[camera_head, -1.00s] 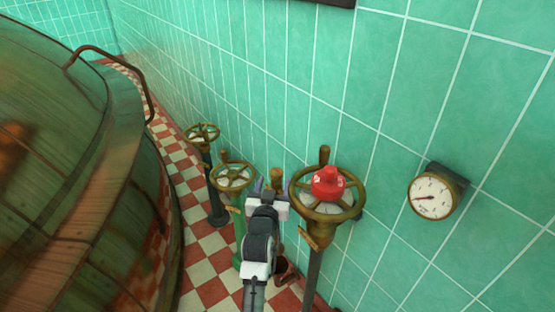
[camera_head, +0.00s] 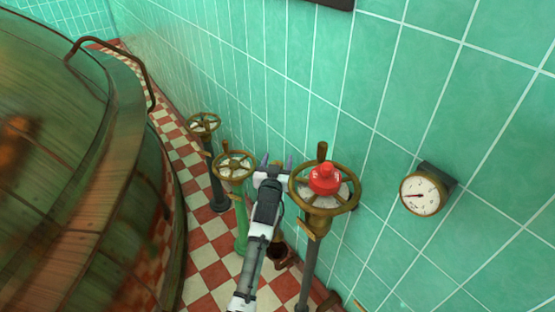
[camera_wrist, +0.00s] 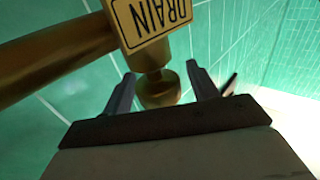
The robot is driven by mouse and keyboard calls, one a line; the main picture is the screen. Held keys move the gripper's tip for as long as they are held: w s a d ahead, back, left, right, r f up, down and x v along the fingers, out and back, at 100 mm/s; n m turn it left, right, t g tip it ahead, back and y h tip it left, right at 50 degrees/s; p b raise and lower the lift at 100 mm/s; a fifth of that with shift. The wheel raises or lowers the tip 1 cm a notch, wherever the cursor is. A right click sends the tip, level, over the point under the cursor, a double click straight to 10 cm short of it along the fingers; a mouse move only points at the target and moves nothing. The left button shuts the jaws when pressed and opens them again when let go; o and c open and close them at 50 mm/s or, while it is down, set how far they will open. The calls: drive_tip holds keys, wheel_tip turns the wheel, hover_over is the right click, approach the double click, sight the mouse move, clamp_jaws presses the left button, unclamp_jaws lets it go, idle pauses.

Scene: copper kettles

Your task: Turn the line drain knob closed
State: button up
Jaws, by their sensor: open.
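In the wrist view a brass knob (camera_wrist: 160,90) sits just below a plate (camera_wrist: 152,22) lettered DRAIN, on a brass pipe (camera_wrist: 50,62). My gripper (camera_wrist: 160,85) is open, with one finger to each side of the knob in the picture. Gaps show between the knob and both fingers; how deep it lies between them I cannot tell. In the head view my gripper (camera_head: 277,162) is just left of the large brass handwheel with the red cap (camera_head: 325,180). My gripper and arm hide the knob there.
The large handwheel (camera_head: 349,203) stands close to my gripper's right. Two smaller handwheels (camera_head: 234,165) (camera_head: 204,123) stand to the left. A copper kettle (camera_head: 80,170) fills the left side. A dial gauge (camera_head: 421,194) is on the green tiled wall.

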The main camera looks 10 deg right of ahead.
drive_tip(key=shift+w, duration=0.1)
drive_tip(key=c, duration=1)
